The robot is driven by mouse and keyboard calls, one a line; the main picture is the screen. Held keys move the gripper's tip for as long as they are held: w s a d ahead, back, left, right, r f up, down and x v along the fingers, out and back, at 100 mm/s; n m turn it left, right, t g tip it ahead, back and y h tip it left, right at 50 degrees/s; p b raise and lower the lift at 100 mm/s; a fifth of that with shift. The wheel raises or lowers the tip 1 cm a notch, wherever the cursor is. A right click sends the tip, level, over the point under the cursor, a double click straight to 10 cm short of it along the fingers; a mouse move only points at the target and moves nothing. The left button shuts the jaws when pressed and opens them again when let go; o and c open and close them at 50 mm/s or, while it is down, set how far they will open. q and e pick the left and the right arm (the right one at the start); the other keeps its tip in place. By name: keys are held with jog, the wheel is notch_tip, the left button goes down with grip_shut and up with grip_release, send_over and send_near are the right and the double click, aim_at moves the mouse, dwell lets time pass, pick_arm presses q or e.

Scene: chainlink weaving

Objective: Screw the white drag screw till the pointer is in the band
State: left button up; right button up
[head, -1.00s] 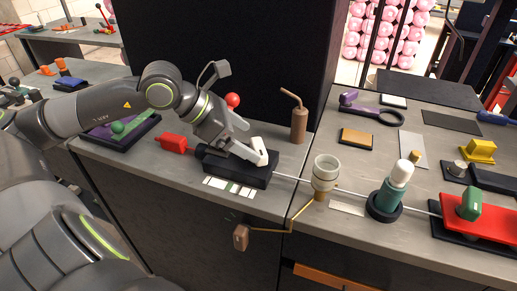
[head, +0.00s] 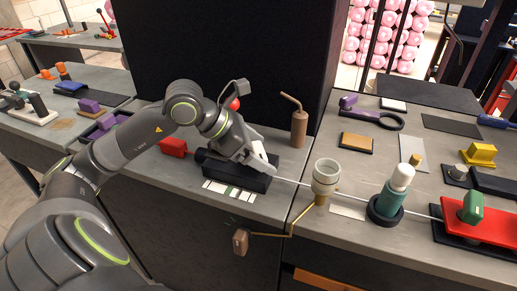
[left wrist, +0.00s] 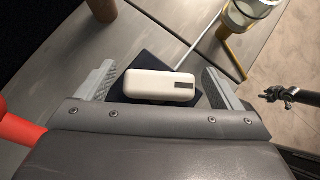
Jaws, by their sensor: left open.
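A white rounded block with a dark slot, which looks like the white drag screw (left wrist: 160,85), sits between my left gripper's fingers in the left wrist view. My left gripper (left wrist: 160,86) is open, with a finger on each side of it and gaps visible. In the head view my left gripper (head: 262,163) points down over the black box (head: 222,177), hiding most of the white block. A strip of white cells with a green band (head: 228,191) lies in front of the box. I cannot make out the pointer.
A thin rod runs right from the box past a cream cup (head: 326,172) and a green bottle with a white cap (head: 391,195) to a red block (head: 480,218). A brown bottle (head: 299,128) stands behind. A brass crank (head: 268,235) hangs at the front.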

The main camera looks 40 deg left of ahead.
pick_arm(q)
jog(key=shift+c, duration=0.2)
jog(key=c, duration=0.9)
jog(key=shift+f+b, duration=0.1)
jog(key=shift+b, duration=0.2)
jog(key=shift+c, duration=0.2)
jog(key=m+g+h+b, duration=0.1)
jog(key=m+b, duration=0.1)
jog(key=m+g+h+b, duration=0.1)
jog(key=m+b, duration=0.1)
jog(key=shift+w+f+g+b, duration=0.1)
jog(key=shift+f+g+b, duration=0.05)
jog(key=shift+g+b, duration=0.2)
jog(key=shift+r+m+g+b, duration=0.2)
jog(key=shift+m+g+b, duration=0.25)
jog(key=shift+m, duration=0.35)
jog(key=o, duration=1)
jog(key=shift+a+r, duration=0.1)
jog(key=shift+r, duration=0.05)
